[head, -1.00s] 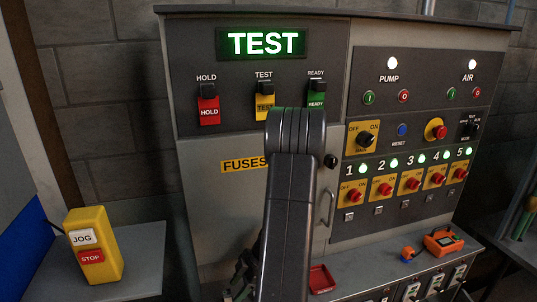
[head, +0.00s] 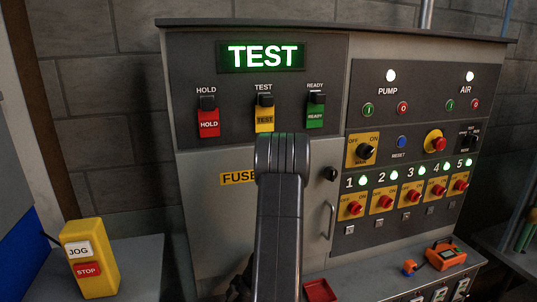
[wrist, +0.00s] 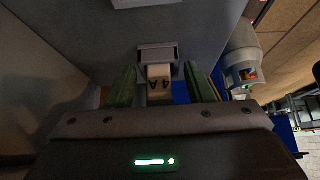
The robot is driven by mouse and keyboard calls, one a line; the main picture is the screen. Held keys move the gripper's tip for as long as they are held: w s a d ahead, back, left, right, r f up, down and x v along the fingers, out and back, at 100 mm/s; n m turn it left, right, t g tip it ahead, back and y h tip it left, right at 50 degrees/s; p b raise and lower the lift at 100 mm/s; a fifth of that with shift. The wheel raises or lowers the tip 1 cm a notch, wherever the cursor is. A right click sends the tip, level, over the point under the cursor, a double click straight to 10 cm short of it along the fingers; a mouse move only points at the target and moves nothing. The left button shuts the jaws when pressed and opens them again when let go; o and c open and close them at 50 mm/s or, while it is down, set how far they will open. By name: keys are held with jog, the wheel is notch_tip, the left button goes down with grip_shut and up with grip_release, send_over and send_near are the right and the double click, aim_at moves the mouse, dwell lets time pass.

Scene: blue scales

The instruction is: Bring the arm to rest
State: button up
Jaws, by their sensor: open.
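My arm stands upright in the middle of the head view, in front of the cabinet (head: 215,225), and hides part of its FUSES label (head: 237,178). My gripper (wrist: 160,80) shows in the wrist view with its two green fingers spread apart. Between the fingers, a pale piece (wrist: 160,76) with dark upside-down marking, perhaps "4A", shows below a grey bracket-like part. I cannot tell how far it is from the fingers. In the head view the gripper is mostly hidden behind my arm.
The lit display (head: 262,56) reads TEST. A yellow JOG/STOP box (head: 97,282) stands on a shelf at left. A red tray (head: 320,291) and an orange device (head: 445,255) are on the ledge at lower right. Several red knobs line the right panel.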

jog(key=s+p+v, duration=0.1)
jog(key=v, duration=1.4)
jog(key=x, duration=0.5)
jog(key=b+x, duration=0.1)
jog(key=x, duration=1)
jog(key=shift+w, duration=0.4)
jog(key=shift+w+d+r+p, duration=0.1)
jog(key=shift+w+r+p, duration=0.1)
jog(key=shift+r, duration=0.35)
jog(key=shift+w+r+p, duration=0.1)
jog(key=shift+r+p, duration=0.1)
jog(key=shift+r, duration=0.35)
jog(key=shift+s+f+b, duration=0.1)
jog(key=shift+s+b, duration=0.05)
jog(key=shift+b, duration=0.4)
jog(key=shift+s, duration=0.1)
jog(key=shift+r, duration=0.3)
